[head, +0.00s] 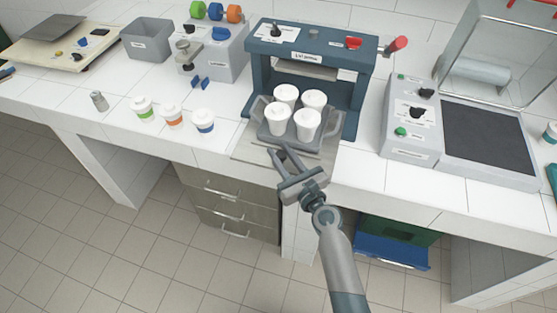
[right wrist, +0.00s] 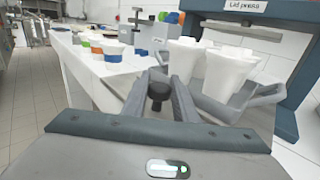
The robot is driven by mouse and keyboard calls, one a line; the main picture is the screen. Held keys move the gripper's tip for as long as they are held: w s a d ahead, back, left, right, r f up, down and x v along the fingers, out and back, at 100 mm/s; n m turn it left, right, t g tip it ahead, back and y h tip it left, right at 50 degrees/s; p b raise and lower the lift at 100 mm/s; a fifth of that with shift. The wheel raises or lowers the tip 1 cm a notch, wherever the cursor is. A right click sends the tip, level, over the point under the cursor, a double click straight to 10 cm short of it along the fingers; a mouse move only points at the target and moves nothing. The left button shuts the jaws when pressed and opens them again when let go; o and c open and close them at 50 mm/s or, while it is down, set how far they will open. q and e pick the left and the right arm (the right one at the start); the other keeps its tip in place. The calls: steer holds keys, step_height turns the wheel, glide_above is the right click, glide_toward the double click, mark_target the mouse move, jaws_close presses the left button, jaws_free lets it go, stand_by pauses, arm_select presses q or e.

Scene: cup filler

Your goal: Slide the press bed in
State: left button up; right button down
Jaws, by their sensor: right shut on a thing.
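The lid press (head: 312,57), a dark blue frame, stands on the white counter. Its grey press bed (head: 264,130) carries several white cups (head: 305,124) and sticks out in front of the frame, over a flat plate at the counter's front edge. The cups show close up in the right wrist view (right wrist: 226,70). My right gripper (head: 284,154) is at the bed's front side. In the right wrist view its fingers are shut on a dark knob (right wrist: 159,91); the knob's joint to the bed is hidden. My left gripper is not in view.
Lidded cups with green, orange and blue bands (head: 172,116) stand to the left. A grey bin (head: 147,40) is behind them. A control box (head: 412,118) with a dark plate (head: 484,135) stands to the right. A red-ended lever (head: 396,45) juts from the press.

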steer(key=w+d+b, duration=0.1)
steer(key=w+d, duration=0.1)
steer(key=w, duration=0.3)
steer(key=w+d+b, duration=0.1)
steer(key=w, duration=0.5)
steer(key=w+d+b, duration=0.2)
steer(key=w, duration=0.4)
steer(key=shift+d, duration=0.3)
steer(key=shift+w, duration=0.15)
steer(key=shift+d+r, duration=0.15)
steer(key=shift+r, duration=0.1)
steer(key=c, duration=1.4)
jaws_free()
steer(key=shift+w, duration=0.1)
steer(key=shift+c, duration=0.2)
steer(key=shift+w+f, duration=0.1)
steer(key=shift+f, duration=0.1)
